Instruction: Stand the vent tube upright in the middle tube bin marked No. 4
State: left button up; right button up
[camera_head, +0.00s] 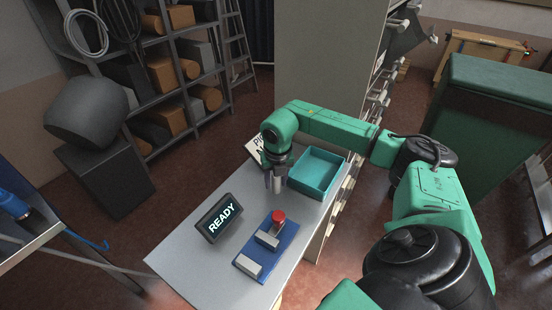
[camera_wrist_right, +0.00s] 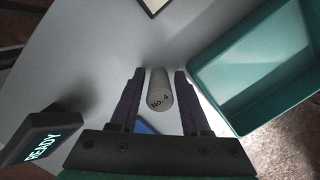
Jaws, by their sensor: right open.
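A pale grey tube (camera_wrist_right: 157,88) marked No. 4 is between the two fingers of my right gripper (camera_wrist_right: 155,95) in the right wrist view. The fingers are open, with a gap on each side of it. In the head view the right gripper (camera_head: 273,182) points down over the grey table, and the pale tube (camera_head: 276,187) shows upright at its fingers. Whether its lower end touches the table is hard to tell. I cannot make out a tube bin marked No. 4. My left gripper is not in view.
A teal open tray (camera_head: 341,179) sits right of the gripper. A READY display (camera_head: 217,218) and a blue base (camera_head: 251,270) with a red button (camera_head: 278,216) are on the table (camera_head: 175,258) nearer me. A tall grey cabinet (camera_head: 325,60) stands behind.

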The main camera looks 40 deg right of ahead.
jog(key=shift+f, duration=0.25)
grip_shut()
jog(key=shift+r, duration=0.1)
notch_tip(320, 180, up, 12)
jog(key=shift+w+f+b, duration=0.15)
jog(key=shift+f+b, duration=0.05)
jog(key=shift+b, duration=1)
notch_tip(320, 180, up, 8)
jog(key=p, duration=0.2)
jog(key=shift+r, duration=0.2)
